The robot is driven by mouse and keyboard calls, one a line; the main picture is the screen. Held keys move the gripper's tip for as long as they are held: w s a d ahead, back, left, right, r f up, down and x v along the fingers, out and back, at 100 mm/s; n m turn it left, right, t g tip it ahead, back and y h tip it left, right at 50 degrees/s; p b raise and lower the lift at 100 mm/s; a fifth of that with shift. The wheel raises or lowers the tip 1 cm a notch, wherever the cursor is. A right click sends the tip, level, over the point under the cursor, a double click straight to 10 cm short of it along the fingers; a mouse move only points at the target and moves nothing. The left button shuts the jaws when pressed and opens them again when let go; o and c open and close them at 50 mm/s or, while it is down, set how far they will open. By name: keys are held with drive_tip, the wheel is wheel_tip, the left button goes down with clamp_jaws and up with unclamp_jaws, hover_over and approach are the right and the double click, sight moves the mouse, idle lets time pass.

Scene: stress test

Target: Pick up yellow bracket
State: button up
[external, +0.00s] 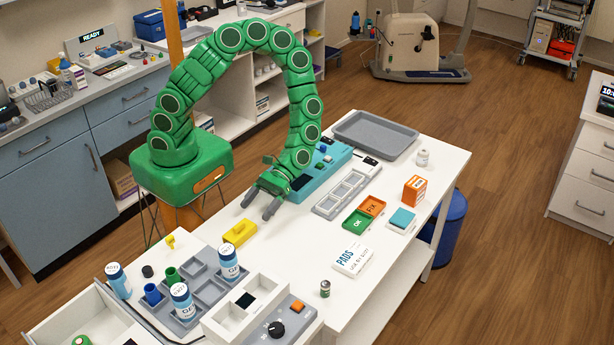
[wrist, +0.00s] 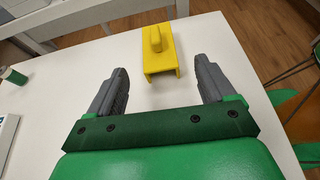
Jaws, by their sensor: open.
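The yellow bracket (external: 239,232) lies on the white table, left of my gripper (external: 259,205) in the external view. No contact with the bracket shows.
A grey tray with compartments (external: 206,292) and several blue-white bottles stands left of the bracket. A teal device (external: 325,170) and a grey divided tray (external: 347,194) lie behind my gripper. A white PADS box (external: 352,257) is to the right. The table in front of the bracket is clear.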

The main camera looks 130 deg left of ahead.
sight(244, 226)
drive_tip(key=shift+f, duration=0.3)
drive_tip(key=shift+x, duration=3.8)
drive_tip(key=shift+r, duration=0.15)
drive_tip(key=c, duration=1)
drive_tip(key=shift+c, duration=0.2)
wheel_tip(244, 226, up, 18)
